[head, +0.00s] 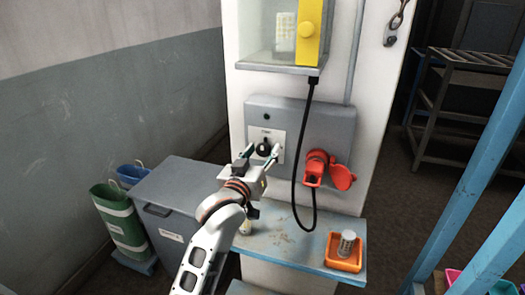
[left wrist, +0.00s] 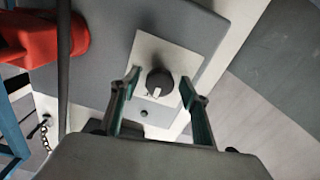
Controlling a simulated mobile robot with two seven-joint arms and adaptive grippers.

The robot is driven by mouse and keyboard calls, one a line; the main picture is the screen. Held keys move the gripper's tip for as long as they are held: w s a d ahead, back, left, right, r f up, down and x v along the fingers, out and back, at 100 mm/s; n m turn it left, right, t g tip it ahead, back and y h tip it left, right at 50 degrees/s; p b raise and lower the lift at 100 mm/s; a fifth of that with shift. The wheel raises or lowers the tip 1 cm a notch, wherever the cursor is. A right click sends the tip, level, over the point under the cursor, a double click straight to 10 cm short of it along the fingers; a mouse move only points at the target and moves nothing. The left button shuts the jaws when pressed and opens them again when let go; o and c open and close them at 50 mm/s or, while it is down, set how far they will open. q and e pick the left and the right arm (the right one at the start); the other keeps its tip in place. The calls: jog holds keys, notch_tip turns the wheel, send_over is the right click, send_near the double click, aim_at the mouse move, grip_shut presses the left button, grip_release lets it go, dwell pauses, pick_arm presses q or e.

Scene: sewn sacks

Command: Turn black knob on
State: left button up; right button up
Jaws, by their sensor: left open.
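The black knob (head: 264,147) sits on a pale square plate (head: 277,133) on the grey wall box (head: 325,125). In the left wrist view the knob (left wrist: 160,82) is round with a white pointer mark. My left gripper (head: 262,152) is open in front of the plate. In the left wrist view its two fingers (left wrist: 158,90) stand on either side of the knob, with a gap on both sides. Whether the fingertips reach the knob's depth is hard to tell. My right gripper is not in view.
A red plug and socket (head: 315,168) sit right of the knob, with a black cable (head: 297,180) hanging. A blue shelf (head: 285,248) below carries an orange tray (head: 343,262). A grey bin (head: 172,205) stands left; a yellow-edged cabinet (head: 308,35) hangs above.

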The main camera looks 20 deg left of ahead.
pick_arm(q)
jog(key=shift+w, duration=0.25)
jog(key=c, duration=1.1)
